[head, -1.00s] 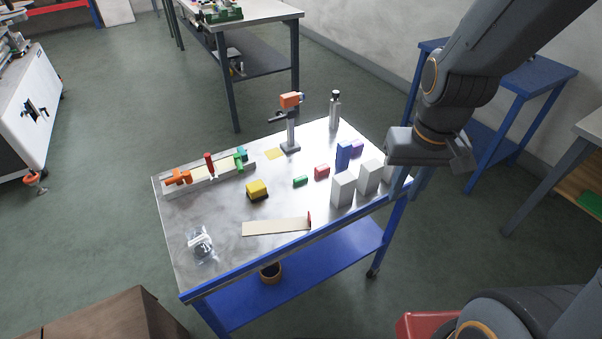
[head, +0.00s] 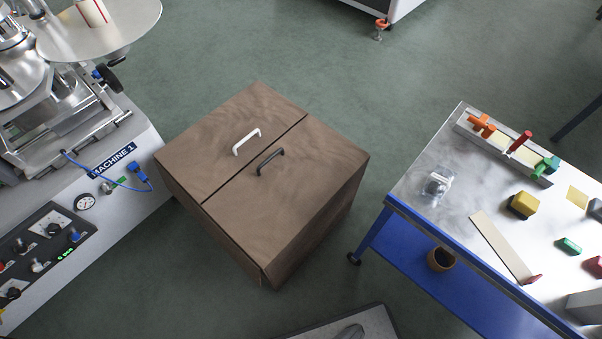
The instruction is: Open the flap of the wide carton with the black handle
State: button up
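The wide brown carton (head: 215,235) stands on the floor in the middle of the head view, seen from above. Its top is two shut flaps that meet at a dark seam. The flap with the black handle (head: 270,161) is the right, nearer one (head: 305,185). The flap with the white handle (head: 246,142) is the left, farther one (head: 210,155). Both handles are bar shaped and stand up near the seam. My gripper is not in the head view now.
A machine marked MACHINE 1 (head: 112,164) stands close at the carton's left. A blue-framed table (head: 400,212) with tools and small blocks stands at the right, with a floor gap between. A grey platform edge (head: 365,322) shows at the bottom. Floor behind the carton is clear.

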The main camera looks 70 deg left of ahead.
aim_at(262, 208)
jog(key=u, duration=2.85)
jog(key=k, duration=0.5)
jog(key=u, duration=0.6)
jog(key=i, duration=0.8)
jog(key=z, duration=0.65)
